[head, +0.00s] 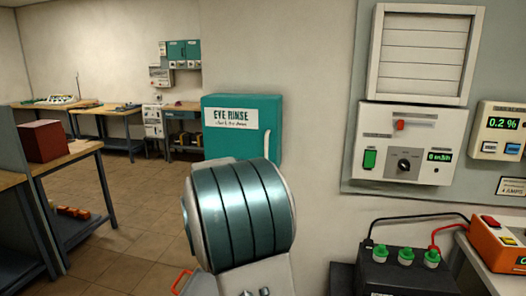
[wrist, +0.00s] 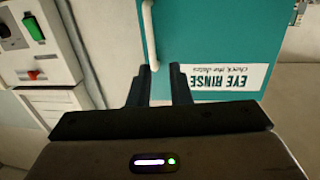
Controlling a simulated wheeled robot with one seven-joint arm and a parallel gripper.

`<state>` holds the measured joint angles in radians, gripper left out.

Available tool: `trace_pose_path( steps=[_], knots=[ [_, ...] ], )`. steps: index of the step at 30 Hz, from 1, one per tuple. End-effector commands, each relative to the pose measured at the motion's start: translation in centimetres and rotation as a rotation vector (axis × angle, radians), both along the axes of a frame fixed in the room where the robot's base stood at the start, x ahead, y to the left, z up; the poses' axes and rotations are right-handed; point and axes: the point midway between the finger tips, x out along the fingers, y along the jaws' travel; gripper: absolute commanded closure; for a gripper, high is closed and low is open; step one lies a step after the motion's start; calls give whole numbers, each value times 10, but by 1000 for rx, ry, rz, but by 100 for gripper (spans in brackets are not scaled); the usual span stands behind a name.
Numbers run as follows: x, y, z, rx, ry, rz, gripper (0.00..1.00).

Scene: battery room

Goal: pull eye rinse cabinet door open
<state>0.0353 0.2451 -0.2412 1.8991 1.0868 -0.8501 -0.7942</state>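The teal eye rinse cabinet (head: 222,146) hangs on the wall at the middle of the head view, with a white "EYE RINSE" label. Its door (wrist: 215,35) looks shut. The white upright handle (head: 266,143) is near the door's right edge; in the wrist view, which is upside down, the handle (wrist: 149,38) is near the left edge. My gripper (wrist: 163,75) is open, with its fingertips in front of the door. The handle's lower visible end lies just inside the left finger; I cannot tell whether they touch. In the head view my arm hides the gripper.
A wall panel with a control box (head: 412,140) is right of the cabinet. A black battery (head: 400,275) with green caps and an orange charger (head: 497,245) stand lower right. Workbenches (head: 75,160) line the left; the tiled floor between is clear.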

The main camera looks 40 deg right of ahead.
Motion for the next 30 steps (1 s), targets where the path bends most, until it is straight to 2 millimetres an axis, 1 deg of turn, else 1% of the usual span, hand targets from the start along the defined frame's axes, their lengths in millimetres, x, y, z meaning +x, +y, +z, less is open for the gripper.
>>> trace_pose_path(
  steps=[1, 4, 8, 11, 18, 21, 24, 30],
  knots=[
    [-1, -5, 0, -12, 0, -30, 82],
    [-3, -13, 1, -22, -1, -61, 82],
    [3, -26, 2, -25, -1, -67, 82],
    [12, -43, 2, -24, 0, -67, 82],
    [38, -88, 2, -23, 0, -64, 82],
    [47, -104, 2, -24, -1, -63, 82],
    [54, -116, 2, -24, -1, -62, 82],
    [62, -129, 1, -23, -2, -60, 82]
  ],
)
